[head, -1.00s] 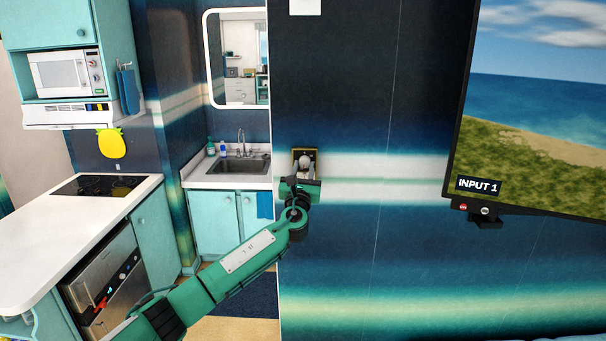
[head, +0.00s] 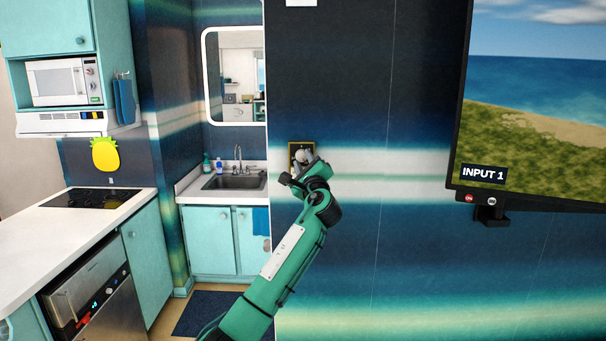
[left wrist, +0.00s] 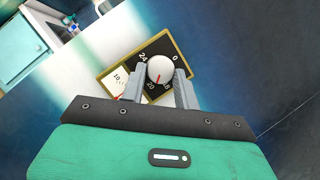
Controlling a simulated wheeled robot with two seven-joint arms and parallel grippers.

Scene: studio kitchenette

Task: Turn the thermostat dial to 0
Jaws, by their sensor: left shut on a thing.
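The thermostat (head: 293,148) is a dark plate with a gold frame on the wall, partly hidden by my left gripper (head: 301,168) in the head view. In the left wrist view the thermostat plate (left wrist: 169,46) shows tilted, with a round white dial (left wrist: 160,67). Marks 0, 24, 20 and 16 are around the dial. A small red mark on its lower side points towards the 20 and 16 side, away from the 0. My left gripper is shut on the dial, one grey finger on each side. My right gripper is not in view.
A white gauge (left wrist: 118,80) with a red needle is on the plate beside the dial. A television (head: 530,110) hangs to the right. A sink (head: 234,182) and counter are to the left. The wall around the thermostat is otherwise clear.

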